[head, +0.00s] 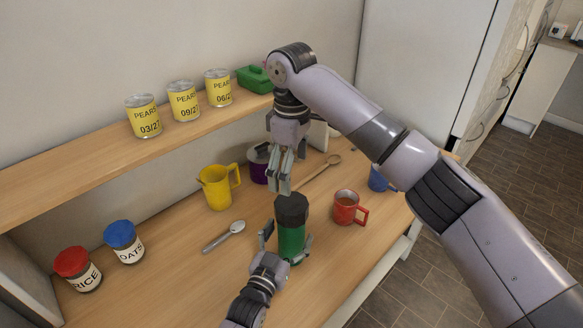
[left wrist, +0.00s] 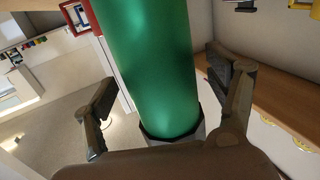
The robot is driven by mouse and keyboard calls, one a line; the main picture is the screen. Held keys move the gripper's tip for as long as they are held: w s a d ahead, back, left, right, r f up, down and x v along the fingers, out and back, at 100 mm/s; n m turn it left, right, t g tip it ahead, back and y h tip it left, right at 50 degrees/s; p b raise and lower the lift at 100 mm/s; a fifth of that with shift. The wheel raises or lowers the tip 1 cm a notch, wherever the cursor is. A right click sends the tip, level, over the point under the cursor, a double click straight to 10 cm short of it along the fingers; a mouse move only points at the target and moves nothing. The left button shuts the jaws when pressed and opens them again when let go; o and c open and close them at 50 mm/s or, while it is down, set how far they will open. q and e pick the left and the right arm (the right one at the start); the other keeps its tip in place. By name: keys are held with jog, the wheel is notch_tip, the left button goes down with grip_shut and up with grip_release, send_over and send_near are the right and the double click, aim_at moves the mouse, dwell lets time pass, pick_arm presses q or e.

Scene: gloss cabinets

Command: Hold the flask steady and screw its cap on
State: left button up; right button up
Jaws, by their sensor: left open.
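The green flask (head: 291,240) stands upright on the wooden counter, with its dark faceted cap (head: 292,208) on top. Whether the cap is threaded on cannot be seen. My left gripper (head: 286,240) is open, with one finger on each side of the flask body. My right gripper (head: 281,188) points down just above and behind the cap in the head view. Its finger spacing is unclear.
A red mug (head: 347,208) stands right of the flask, and a blue mug (head: 379,179) is partly behind my right arm. A spoon (head: 224,236), yellow jug (head: 218,187), purple pot (head: 259,165) and wooden spoon (head: 318,174) lie around. Cans (head: 184,102) line the shelf.

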pick_arm(q)
jog(key=v, duration=1)
jog(key=shift+s+f, duration=0.1)
jog(key=shift+s, duration=0.05)
